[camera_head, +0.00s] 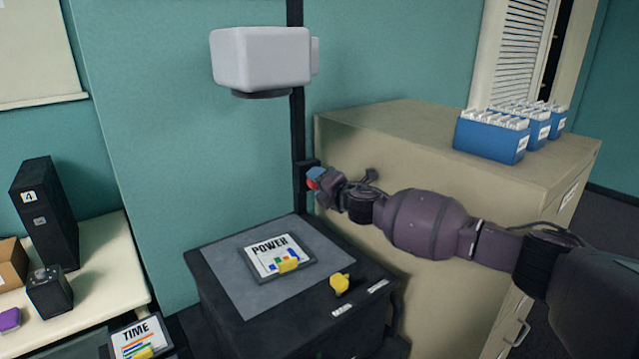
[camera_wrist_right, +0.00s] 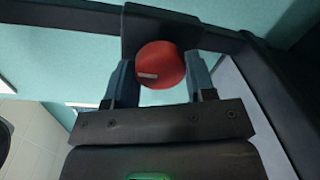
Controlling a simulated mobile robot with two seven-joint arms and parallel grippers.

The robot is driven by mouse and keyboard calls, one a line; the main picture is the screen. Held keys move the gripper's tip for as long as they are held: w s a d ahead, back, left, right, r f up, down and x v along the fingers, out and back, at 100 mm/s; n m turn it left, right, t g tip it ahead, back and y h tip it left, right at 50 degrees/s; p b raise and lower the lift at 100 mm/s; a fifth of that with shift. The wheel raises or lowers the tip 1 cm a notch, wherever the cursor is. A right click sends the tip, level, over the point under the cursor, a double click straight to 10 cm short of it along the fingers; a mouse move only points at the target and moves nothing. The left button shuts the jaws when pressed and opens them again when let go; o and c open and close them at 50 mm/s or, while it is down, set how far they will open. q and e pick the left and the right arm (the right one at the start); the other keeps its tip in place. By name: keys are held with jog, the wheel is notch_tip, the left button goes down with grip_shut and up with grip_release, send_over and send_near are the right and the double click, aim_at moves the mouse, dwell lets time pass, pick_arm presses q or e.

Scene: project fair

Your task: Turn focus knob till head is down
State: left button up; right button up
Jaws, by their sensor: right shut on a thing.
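The red focus knob (camera_wrist_right: 160,65) sits on a dark block on the black column. In the right wrist view a pale mark shows on its face, left of centre. My right gripper (camera_wrist_right: 161,80) is shut on the knob, one finger on each side. In the head view the right gripper (camera_head: 314,179) reaches the column from the right and the knob is mostly hidden. The white head (camera_head: 262,58) is high on the column (camera_head: 298,130), well above the black stand (camera_head: 290,310). My left gripper is not in view.
A sign reading POWER (camera_head: 276,256) lies on the grey mat (camera_head: 250,300) under the head, with a yellow knob (camera_head: 339,283) beside it. A beige cabinet (camera_head: 400,130) with blue file boxes (camera_head: 490,139) stands at the right, behind my arm. A side table (camera_head: 90,290) is at the left.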

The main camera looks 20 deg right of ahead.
jog(key=shift+n, duration=0.4)
jog(key=o, duration=0.9)
pick_arm(q)
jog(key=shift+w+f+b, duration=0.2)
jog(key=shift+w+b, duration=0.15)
jog(key=shift+b, duration=0.35)
pick_arm(e)
jog(key=shift+v, duration=5.45)
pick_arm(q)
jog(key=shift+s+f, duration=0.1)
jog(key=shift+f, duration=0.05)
pick_arm(e)
jog(key=shift+a+f, duration=0.1)
jog(key=shift+a, duration=0.05)
